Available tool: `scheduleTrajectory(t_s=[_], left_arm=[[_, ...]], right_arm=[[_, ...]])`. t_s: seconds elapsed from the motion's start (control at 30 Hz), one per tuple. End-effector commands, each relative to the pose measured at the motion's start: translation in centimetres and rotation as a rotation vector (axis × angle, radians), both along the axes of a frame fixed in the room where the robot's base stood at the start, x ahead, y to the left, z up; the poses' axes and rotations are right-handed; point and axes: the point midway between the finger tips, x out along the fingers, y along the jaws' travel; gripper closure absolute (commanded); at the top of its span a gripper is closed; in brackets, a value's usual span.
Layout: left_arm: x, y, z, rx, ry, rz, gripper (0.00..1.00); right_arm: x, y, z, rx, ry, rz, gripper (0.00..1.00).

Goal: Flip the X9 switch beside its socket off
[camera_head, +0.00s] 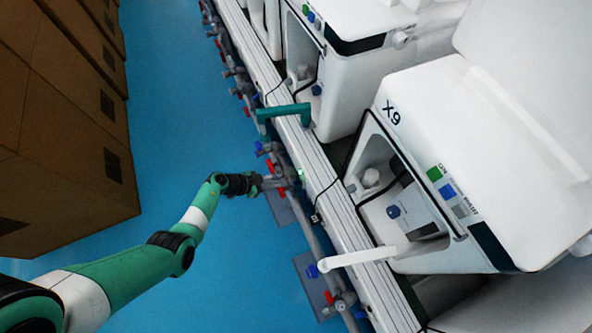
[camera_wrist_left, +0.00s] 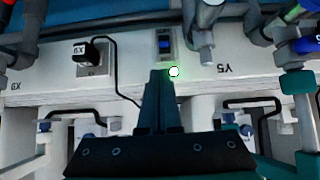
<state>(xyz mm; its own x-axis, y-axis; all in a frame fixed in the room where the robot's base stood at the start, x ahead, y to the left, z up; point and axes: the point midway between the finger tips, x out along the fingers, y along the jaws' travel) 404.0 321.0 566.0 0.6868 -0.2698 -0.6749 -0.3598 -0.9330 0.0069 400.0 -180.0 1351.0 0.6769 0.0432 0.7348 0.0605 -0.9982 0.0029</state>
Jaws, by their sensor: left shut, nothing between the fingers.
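The X9 switch (camera_wrist_left: 165,43) is a small grey-framed unit with a blue rocker, on the pale rail in the left wrist view. Its rocker position is too small to tell. The socket (camera_wrist_left: 94,70) is to its left, with a black plug in it and a black cable. My left gripper (camera_wrist_left: 159,78) is shut and empty, its tips just below the switch in that view; contact cannot be told. In the head view the left gripper (camera_head: 258,184) is at the pipes beside the rail. My right gripper is out of view.
A small white light with a green rim (camera_wrist_left: 174,71) is beside the fingertips. Grey pipes (camera_head: 313,240) with red and blue valve handles run along the rail (camera_head: 352,246). Brown boxes (camera_head: 60,110) stand at the left. The blue floor (camera_head: 165,120) between is clear.

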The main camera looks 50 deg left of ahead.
Motion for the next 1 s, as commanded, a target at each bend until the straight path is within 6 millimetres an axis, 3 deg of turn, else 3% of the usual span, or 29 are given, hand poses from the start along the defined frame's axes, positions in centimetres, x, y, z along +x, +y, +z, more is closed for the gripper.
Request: scheduleTrajectory(t_s=[0.43, 0.8, 1.0], left_arm=[[0.5, 0.4, -0.5, 0.004, -0.007, 0.009, 1.00], [5.0, -1.3, -5.4, 0.005, -0.008, 0.007, 1.00], [6.7, -1.9, -6.5, 0.004, -0.008, 0.009, 1.00]], right_arm=[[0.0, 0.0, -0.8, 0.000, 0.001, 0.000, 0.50], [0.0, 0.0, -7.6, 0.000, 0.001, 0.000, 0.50], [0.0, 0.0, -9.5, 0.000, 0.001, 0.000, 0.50]])
